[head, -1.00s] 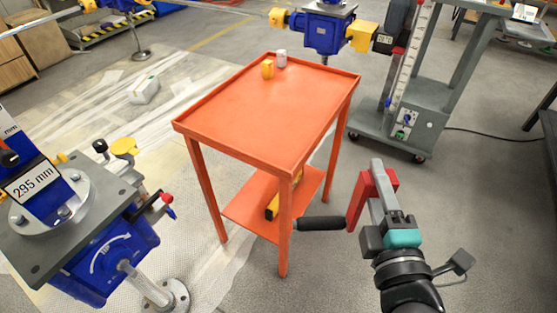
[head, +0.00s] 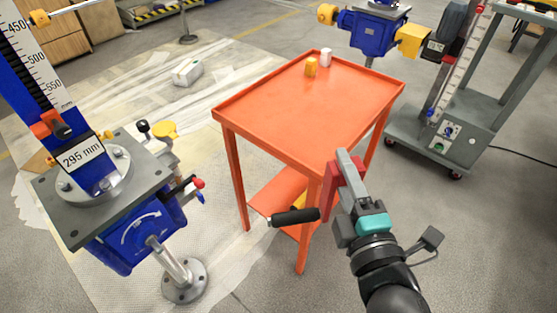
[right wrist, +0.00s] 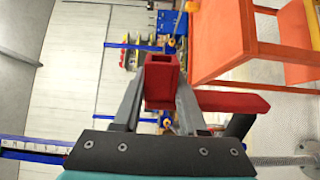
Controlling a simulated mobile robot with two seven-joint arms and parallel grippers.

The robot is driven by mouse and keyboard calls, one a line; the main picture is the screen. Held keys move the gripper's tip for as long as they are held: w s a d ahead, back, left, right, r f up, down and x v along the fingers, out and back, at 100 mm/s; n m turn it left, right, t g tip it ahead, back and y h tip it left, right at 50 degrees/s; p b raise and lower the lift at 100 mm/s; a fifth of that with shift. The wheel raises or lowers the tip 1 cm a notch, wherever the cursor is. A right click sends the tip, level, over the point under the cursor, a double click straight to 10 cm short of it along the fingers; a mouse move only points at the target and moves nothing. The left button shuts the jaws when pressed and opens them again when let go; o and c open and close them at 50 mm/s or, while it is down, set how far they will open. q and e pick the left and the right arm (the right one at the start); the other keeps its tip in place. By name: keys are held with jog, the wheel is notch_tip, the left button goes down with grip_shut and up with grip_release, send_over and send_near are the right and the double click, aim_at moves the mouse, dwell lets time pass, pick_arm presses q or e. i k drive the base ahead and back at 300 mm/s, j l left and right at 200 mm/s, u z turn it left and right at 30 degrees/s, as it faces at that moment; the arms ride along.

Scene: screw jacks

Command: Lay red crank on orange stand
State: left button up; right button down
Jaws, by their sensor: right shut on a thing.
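The orange stand (head: 300,112) is a small table with a raised rim and a lower shelf, standing in the middle of the head view. My right gripper (head: 345,172) is in front of its near right corner, shut on the red crank (head: 330,190). The crank's black handle (head: 295,217) points left, in front of the stand's near leg and lower shelf. In the right wrist view the crank's red socket end (right wrist: 160,80) sits between the fingers, and the stand (right wrist: 225,35) is at upper right. My left gripper is not in view.
A blue screw jack (head: 125,235) is at left, another (head: 370,28) behind the stand. A grey cart (head: 440,135) is at right.

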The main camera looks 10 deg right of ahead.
aim_at(322, 103)
jog(key=l+u, duration=0.8)
jog(key=l, duration=0.2)
jog(key=l+u, duration=0.4)
jog(key=k+l, duration=0.1)
jog(key=l, duration=0.35)
jog(key=k+l+u, duration=0.1)
jog(key=l, duration=0.35)
jog(key=k+l, duration=0.1)
jog(key=l, duration=0.35)
jog(key=k+l+u, duration=0.1)
jog(key=l, duration=0.35)
